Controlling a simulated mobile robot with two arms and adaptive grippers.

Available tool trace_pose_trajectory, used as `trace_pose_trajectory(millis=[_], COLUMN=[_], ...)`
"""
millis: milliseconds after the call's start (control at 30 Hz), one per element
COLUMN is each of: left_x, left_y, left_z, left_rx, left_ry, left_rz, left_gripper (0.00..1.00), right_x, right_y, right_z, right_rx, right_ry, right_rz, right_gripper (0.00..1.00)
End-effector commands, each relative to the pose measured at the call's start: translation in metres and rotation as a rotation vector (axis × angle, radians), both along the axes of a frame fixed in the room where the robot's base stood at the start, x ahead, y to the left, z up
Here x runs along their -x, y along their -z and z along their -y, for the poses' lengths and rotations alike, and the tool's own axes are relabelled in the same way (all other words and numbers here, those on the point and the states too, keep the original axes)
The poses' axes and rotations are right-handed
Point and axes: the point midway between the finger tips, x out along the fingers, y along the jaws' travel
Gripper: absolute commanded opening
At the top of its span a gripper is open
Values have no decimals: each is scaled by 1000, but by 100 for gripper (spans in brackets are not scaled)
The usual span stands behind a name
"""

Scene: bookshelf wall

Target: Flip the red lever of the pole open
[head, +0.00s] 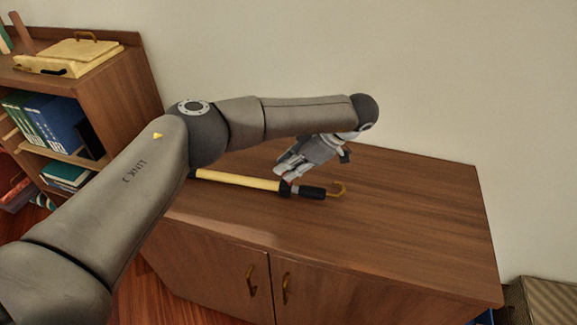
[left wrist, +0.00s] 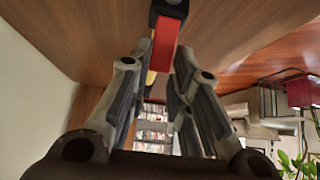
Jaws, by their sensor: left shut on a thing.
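My left gripper (head: 284,172) reaches down to the pole's black collar. In the left wrist view the red lever (left wrist: 164,42) lies between the fingers of my left gripper (left wrist: 162,56), which are shut on it. A black part of the pole (left wrist: 168,10) shows beyond the lever. In the head view the fingers mostly hide the lever. My right gripper is not in view.
The cabinet top (head: 420,220) is clear to the right of the pole. A bookshelf (head: 110,88) with books and a yellow case (head: 70,55) stands at the left. A wall is behind. A woven box (head: 548,300) stands at the lower right.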

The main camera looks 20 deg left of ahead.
Motion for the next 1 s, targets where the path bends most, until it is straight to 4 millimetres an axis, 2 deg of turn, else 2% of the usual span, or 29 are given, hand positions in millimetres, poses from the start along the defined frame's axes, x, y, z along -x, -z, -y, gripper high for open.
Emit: trace_pose_trajectory(millis=[200, 233, 400, 767, 867, 1000], left_x=[1, 1, 1, 0, -1, -2], left_y=[1, 1, 1, -3, -12, -34], left_z=[0, 0, 0, 2, 9, 27], left_rx=[-1, -1, 0, 1, 0, 1], left_ry=[0, 0, 1, 0, 0, 2], left_rz=[-3, -3, -2, 0, 2, 4], left_gripper=[0, 20, 41, 41, 41, 41], right_x=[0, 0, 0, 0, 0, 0], right_y=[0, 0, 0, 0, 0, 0], right_z=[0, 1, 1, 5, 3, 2], right_rx=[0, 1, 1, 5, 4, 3], right_ry=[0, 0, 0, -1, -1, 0], right_rz=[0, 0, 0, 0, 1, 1], right_gripper=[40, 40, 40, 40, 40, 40])
